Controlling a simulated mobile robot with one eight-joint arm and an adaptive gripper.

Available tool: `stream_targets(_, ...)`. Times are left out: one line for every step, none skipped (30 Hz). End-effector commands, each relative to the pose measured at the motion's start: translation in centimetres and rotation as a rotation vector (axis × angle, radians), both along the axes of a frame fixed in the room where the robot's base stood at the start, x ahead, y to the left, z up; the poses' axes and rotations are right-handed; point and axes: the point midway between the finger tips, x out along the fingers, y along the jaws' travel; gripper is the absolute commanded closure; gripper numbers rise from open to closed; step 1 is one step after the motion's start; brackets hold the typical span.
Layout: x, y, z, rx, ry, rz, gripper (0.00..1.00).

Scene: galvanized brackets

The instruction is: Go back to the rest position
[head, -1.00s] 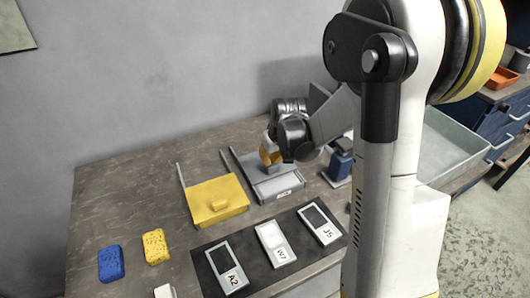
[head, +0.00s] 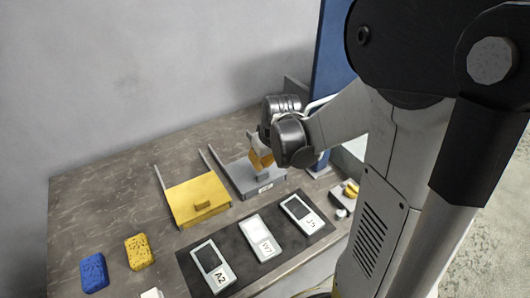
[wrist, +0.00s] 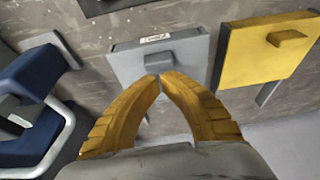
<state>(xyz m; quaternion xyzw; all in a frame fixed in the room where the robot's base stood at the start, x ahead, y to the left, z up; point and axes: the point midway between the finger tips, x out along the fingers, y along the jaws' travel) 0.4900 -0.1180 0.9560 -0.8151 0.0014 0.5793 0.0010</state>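My gripper (head: 262,165) is above the grey box-like piece (head: 256,180) on the bench in the head view. In the wrist view, the ochre fingers of my gripper (wrist: 160,77) curve in and their tips meet, with nothing visible held between them. The tips overlap the face of the grey piece (wrist: 190,58), which bears a small white label.
A yellow piece (head: 200,198) with a knob lies left of the grey one. A dark mat (head: 235,240) holds three labelled devices. Blue (head: 93,272) and yellow (head: 139,251) sponges lie left. A blue object (wrist: 35,100) stands close by my gripper.

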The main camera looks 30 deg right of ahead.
Motion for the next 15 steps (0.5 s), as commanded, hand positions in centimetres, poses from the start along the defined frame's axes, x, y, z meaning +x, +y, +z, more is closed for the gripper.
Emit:
stream_targets(-0.4,0.0,1.0,0.0,-0.001,0.0,1.0)
stream_targets(-0.5,0.0,1.6,0.0,-0.001,0.0,1.0)
stream_targets(-0.8,0.0,2.4,0.0,-0.001,0.0,1.0)
stream_targets(-1.0,0.0,3.0,0.0,-0.002,0.0,1.0)
stream_targets(-1.2,0.0,3.6,0.0,-0.002,0.0,1.0)
stream_targets(-1.4,0.0,4.4,0.0,-0.002,-0.001,1.0)
stream_targets(-1.6,0.0,4.9,0.0,-0.003,-0.001,1.0)
stream_targets(-1.8,0.0,5.4,0.0,-0.003,-0.001,1.0)
stream_targets(-2.0,0.0,6.1,0.0,-0.003,-0.001,1.0)
stream_targets(-2.1,0.0,6.5,0.0,-0.003,-0.001,1.0)
stream_targets(-2.2,0.0,6.9,0.0,-0.003,-0.001,1.0)
stream_targets(-2.3,0.0,7.4,0.0,-0.004,-0.001,1.0)
stream_targets(-2.4,0.0,7.7,0.0,-0.004,-0.001,1.0)
stream_targets(-2.5,0.0,7.9,0.0,-0.004,-0.001,1.0)
stream_targets(-2.6,0.0,8.1,0.0,-0.004,-0.001,1.0)
